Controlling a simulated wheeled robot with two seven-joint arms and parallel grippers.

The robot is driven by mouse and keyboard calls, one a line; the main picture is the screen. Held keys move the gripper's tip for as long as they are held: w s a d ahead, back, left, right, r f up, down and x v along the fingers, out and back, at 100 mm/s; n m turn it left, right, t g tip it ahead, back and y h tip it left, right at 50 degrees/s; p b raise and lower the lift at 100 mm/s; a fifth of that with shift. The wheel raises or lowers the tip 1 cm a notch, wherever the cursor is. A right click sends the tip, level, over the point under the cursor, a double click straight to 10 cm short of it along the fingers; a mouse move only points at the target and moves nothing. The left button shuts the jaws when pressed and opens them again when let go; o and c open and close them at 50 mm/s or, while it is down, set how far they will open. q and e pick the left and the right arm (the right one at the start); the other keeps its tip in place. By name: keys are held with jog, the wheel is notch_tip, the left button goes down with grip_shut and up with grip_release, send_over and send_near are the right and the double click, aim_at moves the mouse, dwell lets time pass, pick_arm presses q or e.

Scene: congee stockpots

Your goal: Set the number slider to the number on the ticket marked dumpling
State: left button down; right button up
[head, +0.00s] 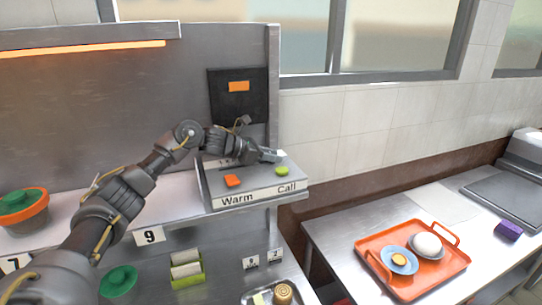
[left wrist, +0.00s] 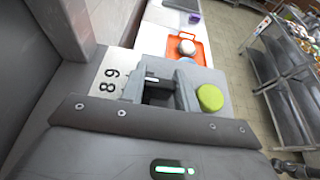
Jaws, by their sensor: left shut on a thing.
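The control panel (head: 240,186) is a grey box on the shelf. Its front reads Warm and Call, with an orange button (head: 232,181) and a green button (head: 281,171) on top. My left gripper (head: 268,156) is low over the back of the panel, behind the green button. In the left wrist view my left gripper (left wrist: 165,90) is shut on what seems to be the slider knob, mostly hidden between the fingers. A number strip (left wrist: 108,82) beside the fingers shows 8 and 9; its other numbers are hidden. I cannot make out a dumpling ticket.
A black board (head: 239,104) with an orange piece hangs behind the panel. Shelf labels include a 9 (head: 149,236). An orange tray (head: 400,284) with a bowl and plate sits on the right table.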

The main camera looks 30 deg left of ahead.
pick_arm(q)
jog(key=shift+s+a+f+b, duration=0.25)
jog(key=shift+s+a+b, duration=0.25)
jog(key=shift+b, duration=0.25)
jog(key=shift+s+a+r, duration=0.1)
jog(key=shift+s+a, duration=0.1)
jog(key=shift+s, duration=0.05)
jog(key=shift+s+a+r, duration=0.1)
jog(key=shift+s+r, duration=0.1)
jog(key=c, duration=1.5)
grip_release()
jog(key=o, duration=0.5)
jog(key=shift+w, duration=0.2)
jog(key=shift+c, duration=0.2)
jog(key=shift+s, duration=0.1)
